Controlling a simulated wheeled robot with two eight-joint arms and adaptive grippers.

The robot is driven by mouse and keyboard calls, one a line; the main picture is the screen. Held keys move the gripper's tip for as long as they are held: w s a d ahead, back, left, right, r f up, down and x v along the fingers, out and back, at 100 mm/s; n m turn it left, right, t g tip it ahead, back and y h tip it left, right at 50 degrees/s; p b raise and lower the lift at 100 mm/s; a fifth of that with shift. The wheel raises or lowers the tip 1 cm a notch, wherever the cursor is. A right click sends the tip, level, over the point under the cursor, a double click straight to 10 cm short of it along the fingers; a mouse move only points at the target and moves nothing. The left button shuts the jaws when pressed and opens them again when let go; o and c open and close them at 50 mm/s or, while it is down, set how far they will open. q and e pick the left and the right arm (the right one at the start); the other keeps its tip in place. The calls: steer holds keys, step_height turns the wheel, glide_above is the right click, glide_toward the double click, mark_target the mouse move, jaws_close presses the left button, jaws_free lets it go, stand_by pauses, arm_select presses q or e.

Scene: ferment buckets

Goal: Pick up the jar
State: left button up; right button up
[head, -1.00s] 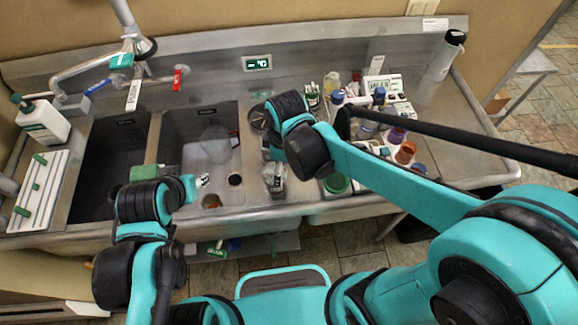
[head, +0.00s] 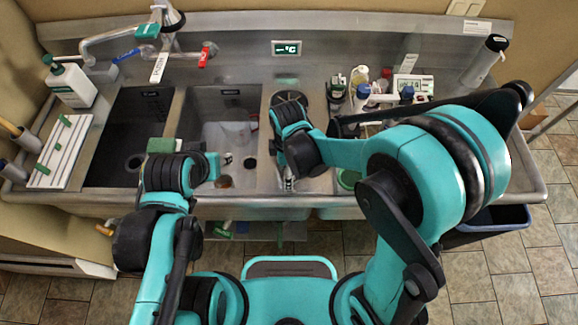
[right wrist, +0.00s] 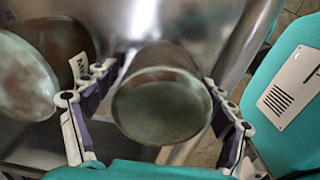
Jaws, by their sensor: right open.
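In the right wrist view a rounded jar (right wrist: 163,108) with a greenish, brown-blotched round end lies between the two fingers of my right gripper (right wrist: 160,82). The fingers are open, one on each side of it; I cannot tell whether either touches it. In the head view my right gripper (head: 289,180) is low at the front of the sink counter, and my arm hides most of the jar there. My left gripper (head: 213,167) is over the front of the middle basin, its fingers too small to read.
A similar round vessel (right wrist: 22,78) stands left of the right gripper's fingers. Bottles (head: 362,92) and a keypad device (head: 412,84) crowd the counter at right. Two sink basins, a green sponge (head: 161,146) and a white rack (head: 60,150) are at left.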

steer(key=c, duration=1.4)
steer(key=shift+o, duration=0.2)
steer(key=shift+r, duration=0.15)
